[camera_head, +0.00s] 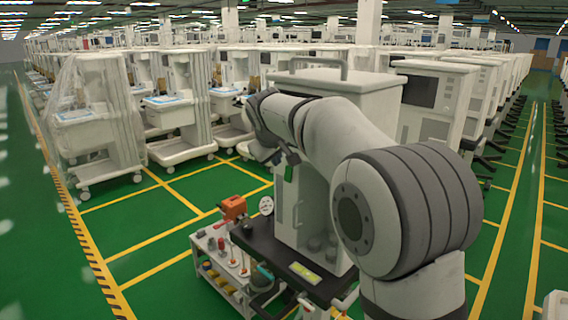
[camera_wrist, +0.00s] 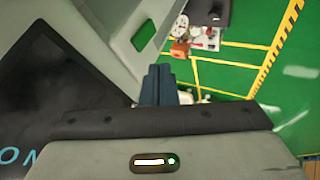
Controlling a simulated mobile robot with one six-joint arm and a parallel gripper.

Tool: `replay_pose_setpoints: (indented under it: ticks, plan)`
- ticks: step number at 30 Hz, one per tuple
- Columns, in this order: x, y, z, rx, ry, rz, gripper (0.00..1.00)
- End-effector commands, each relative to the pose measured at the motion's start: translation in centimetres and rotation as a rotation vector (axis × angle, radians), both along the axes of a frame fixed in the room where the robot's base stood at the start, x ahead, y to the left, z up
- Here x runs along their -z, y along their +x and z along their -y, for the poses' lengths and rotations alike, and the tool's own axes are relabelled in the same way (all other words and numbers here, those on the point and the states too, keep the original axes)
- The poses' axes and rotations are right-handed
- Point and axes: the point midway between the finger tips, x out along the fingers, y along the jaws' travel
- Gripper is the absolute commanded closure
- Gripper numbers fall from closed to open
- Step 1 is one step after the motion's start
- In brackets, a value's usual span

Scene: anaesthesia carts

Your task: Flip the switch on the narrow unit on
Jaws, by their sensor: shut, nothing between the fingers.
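A tall, narrow pale grey cabinet (camera_head: 375,98) with a top handle stands in front of me on a dark-topped cart. My arm covers much of it. My gripper (camera_head: 288,168) is at the cabinet's left front side, in front of it in the picture; I cannot tell whether it touches. In the wrist view my gripper (camera_wrist: 158,71) shows two dark fingers closed together with nothing between them. A pale panel with a green opening (camera_wrist: 144,36) lies just beyond the fingers. I cannot make out a switch in either view.
An orange device (camera_head: 233,207) and a round gauge (camera_head: 266,206) stand left of the cabinet, by a small white trolley (camera_head: 222,262) with several items. Wrapped carts (camera_head: 95,125) stand behind on the left. Green floor with yellow lines is free at left.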

Motion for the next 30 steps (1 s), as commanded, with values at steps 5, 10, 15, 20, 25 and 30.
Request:
replay_pose_setpoints:
  ticks: [5, 10, 15, 20, 25, 30]
  plan:
    - [-3.9, -1.9, 0.5, -0.001, 0.002, 0.005, 1.0]
    - [-6.3, -3.1, 0.9, 0.001, 0.003, 0.003, 1.0]
    - [-7.3, -3.6, 1.1, 0.002, 0.001, 0.002, 1.0]
    - [-7.5, -3.7, 1.2, 0.002, 0.001, 0.001, 1.0]
    - [-7.5, -3.7, 1.2, 0.003, 0.001, 0.001, 1.0]
    - [-7.0, -4.6, 2.2, 0.02, 0.011, -0.013, 1.0]
